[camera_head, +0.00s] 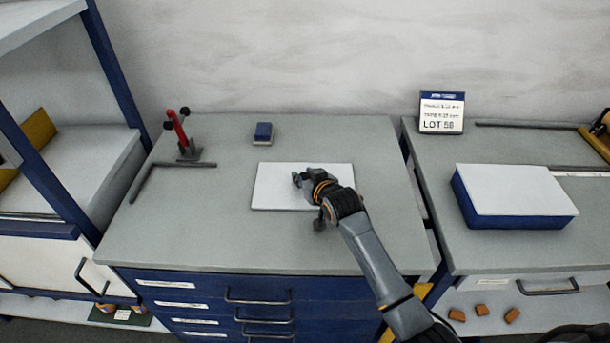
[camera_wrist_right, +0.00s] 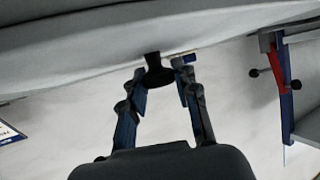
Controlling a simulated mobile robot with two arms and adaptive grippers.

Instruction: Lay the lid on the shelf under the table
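The lid (camera_head: 274,192) is a flat white panel lying on the grey top of the drawer table (camera_head: 225,235). My right gripper (camera_head: 303,181) is low over its middle and covers part of it. In the right wrist view a black knob (camera_wrist_right: 157,76) stands between the two fingers (camera_wrist_right: 161,82). The fingers are spread, with a small gap seeming to show on each side of the knob. A low shelf (camera_head: 490,322) with several orange blocks shows below the right table (camera_head: 430,165). My left gripper is not in view.
A blue box with a white top (camera_head: 515,190) and a LOT sign (camera_head: 441,111) stand on the right table. A rack (camera_head: 80,100) stands left.

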